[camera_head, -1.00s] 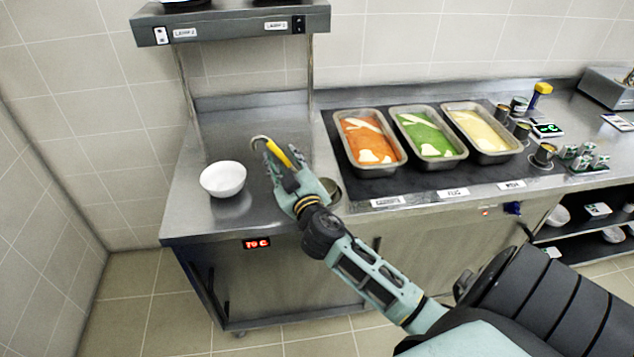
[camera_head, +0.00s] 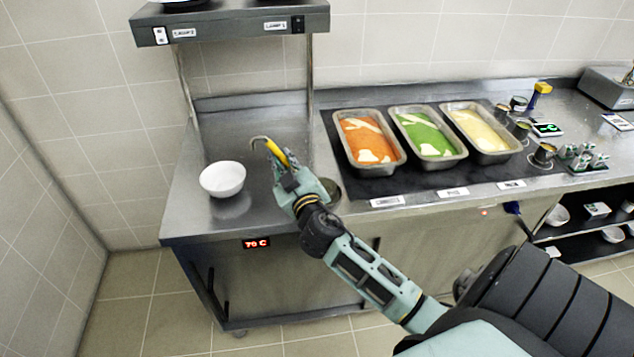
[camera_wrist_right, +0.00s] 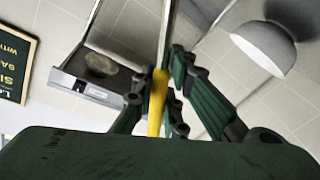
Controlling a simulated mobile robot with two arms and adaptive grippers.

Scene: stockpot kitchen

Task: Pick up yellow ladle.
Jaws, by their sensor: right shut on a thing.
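The yellow ladle (camera_head: 275,151) is in my right gripper (camera_head: 287,180), above the steel counter near the white bowl. Its yellow handle slants up and left from the fingers, and a grey hooked end shows at the top. In the right wrist view the yellow handle (camera_wrist_right: 157,98) lies between the fingers of my right gripper (camera_wrist_right: 165,95), which are shut on it. The far part of the ladle is hidden by the gripper. My left gripper is in neither view.
A white bowl (camera_head: 222,179) stands on the counter left of the gripper. Trays of orange (camera_head: 367,138), green (camera_head: 428,134) and cream (camera_head: 481,130) food sit to the right. A dark round container (camera_head: 331,190) is just beside the gripper. A lamp shelf (camera_head: 230,24) hangs over the counter's back.

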